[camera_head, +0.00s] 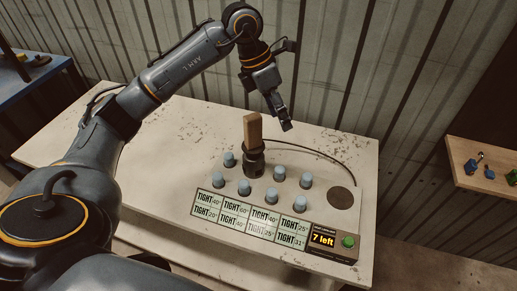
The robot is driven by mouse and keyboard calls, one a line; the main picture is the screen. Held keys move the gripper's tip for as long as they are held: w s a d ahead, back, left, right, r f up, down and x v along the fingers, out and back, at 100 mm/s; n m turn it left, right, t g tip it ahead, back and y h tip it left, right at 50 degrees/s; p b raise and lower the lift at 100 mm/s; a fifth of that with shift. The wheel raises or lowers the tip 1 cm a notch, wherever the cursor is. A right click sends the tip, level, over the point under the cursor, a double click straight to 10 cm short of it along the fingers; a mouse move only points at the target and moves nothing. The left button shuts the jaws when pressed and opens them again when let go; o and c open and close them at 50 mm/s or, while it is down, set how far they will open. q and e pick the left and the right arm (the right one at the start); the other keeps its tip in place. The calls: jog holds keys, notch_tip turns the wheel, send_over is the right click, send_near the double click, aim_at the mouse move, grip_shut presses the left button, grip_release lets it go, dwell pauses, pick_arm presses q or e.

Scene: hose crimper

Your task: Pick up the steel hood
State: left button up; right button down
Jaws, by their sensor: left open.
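I cannot pick out the steel hood with certainty. A dark metal cylinder (254,164) stands upright on the pale worktable (170,150), with a tan block (253,129) upright on top of it. My left gripper (285,122) is open and empty. In the picture it hangs above and right of the tan block, apart from it. My right gripper is not in view.
Several blue-capped pegs (271,195) stand around the cylinder. A panel of "TIGHT" labels (250,216), a "7 left" display (324,240) and a green button (348,241) lie in front. A dark hose (318,153) curves right, near a dark disc (340,198).

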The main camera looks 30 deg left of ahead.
aim_at(254, 133)
pick_arm(q)
jog(key=a+y, duration=0.1)
jog(key=a, duration=0.1)
jog(key=a+r+y, duration=0.1)
jog(key=a, duration=0.2)
jog(key=a+r+n+y, duration=0.1)
jog(key=a, duration=0.2)
jog(key=shift+f, duration=0.4)
jog(key=f, duration=0.2)
jog(key=f+p, duration=0.1)
jog(key=f, duration=0.4)
jog(key=shift+w+d+f+p, duration=0.2)
jog(key=shift+w+d+p, duration=0.05)
jog(key=shift+w+p, duration=0.15)
notch_tip(254, 133, down, 5)
jog(key=shift+r+p, duration=0.1)
jog(key=shift+p, duration=1.15)
jog(key=shift+w+f, duration=0.1)
jog(key=shift+f, duration=0.15)
jog(key=shift+r, duration=0.1)
grip_shut()
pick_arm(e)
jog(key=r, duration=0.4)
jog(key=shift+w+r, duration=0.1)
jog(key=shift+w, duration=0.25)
